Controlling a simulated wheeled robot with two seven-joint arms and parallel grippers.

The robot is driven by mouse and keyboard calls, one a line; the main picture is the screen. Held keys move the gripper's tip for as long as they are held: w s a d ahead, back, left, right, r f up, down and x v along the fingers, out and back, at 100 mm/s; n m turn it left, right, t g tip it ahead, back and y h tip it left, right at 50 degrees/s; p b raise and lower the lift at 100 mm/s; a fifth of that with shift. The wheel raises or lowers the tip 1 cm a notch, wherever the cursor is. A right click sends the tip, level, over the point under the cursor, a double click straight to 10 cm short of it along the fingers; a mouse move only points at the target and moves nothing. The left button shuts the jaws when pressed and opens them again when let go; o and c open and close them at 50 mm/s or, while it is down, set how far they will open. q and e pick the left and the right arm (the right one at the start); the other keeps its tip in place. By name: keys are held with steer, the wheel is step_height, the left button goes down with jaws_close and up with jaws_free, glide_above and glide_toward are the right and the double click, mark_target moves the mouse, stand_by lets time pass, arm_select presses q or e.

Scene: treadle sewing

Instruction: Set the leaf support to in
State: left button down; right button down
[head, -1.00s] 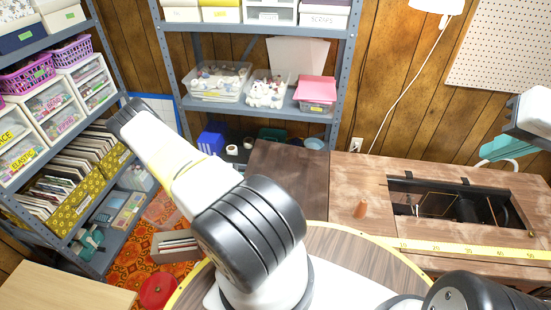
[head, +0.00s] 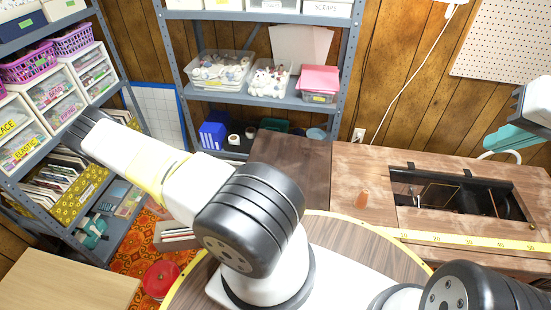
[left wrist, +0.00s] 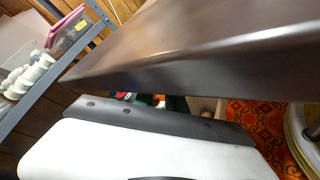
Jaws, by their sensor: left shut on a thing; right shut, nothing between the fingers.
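The dark brown leaf (head: 290,165) extends flat from the left end of the wooden sewing table (head: 362,165) in the head view. In the left wrist view its edge (left wrist: 190,75) fills the upper part, very close. My left gripper (left wrist: 150,150) shows there only as a white and black housing just below the leaf. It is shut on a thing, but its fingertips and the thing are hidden. The leaf support cannot be made out in either view.
The table has a rectangular opening (head: 460,197) and a yellow measuring tape (head: 470,240) along its front. Grey shelves (head: 262,95) with boxes stand behind. A red round object (head: 160,278) lies on the patterned carpet.

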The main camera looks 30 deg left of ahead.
arm_select(q)
steer(key=c, duration=1.4)
jaws_free()
steer(key=shift+v, duration=3.9)
steer(key=shift+c, duration=0.2)
